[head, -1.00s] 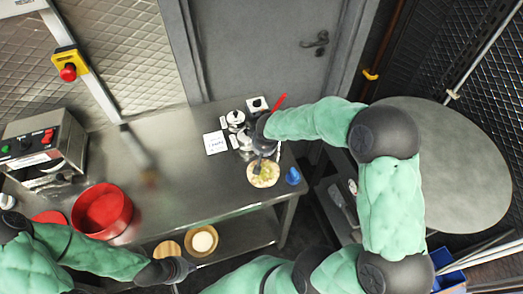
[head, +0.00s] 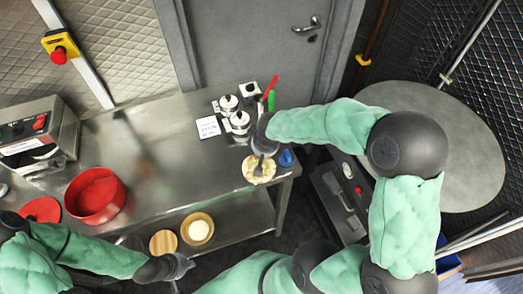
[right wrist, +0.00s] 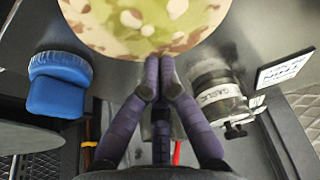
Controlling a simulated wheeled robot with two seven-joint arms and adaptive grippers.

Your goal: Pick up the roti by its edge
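The roti (head: 252,177) is a round, pale, brown-and-green speckled flatbread near the table's right end, over its front edge. It fills the top of the right wrist view (right wrist: 140,25). My right gripper (head: 259,172) reaches over it from the right; in the right wrist view its fingertips (right wrist: 160,60) are together at the roti's edge, closed on it. The roti's height above the table is hard to tell. My left gripper (head: 186,268) is low at the left, away from the roti; its opening is too small to read.
On the steel table (head: 160,150) stand metal-lidded jars (head: 239,122), a white card (head: 208,127), a blue object (head: 286,158) and a red pot (head: 95,196). A wooden bowl (head: 197,229) sits on the lower shelf. The table's middle is clear.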

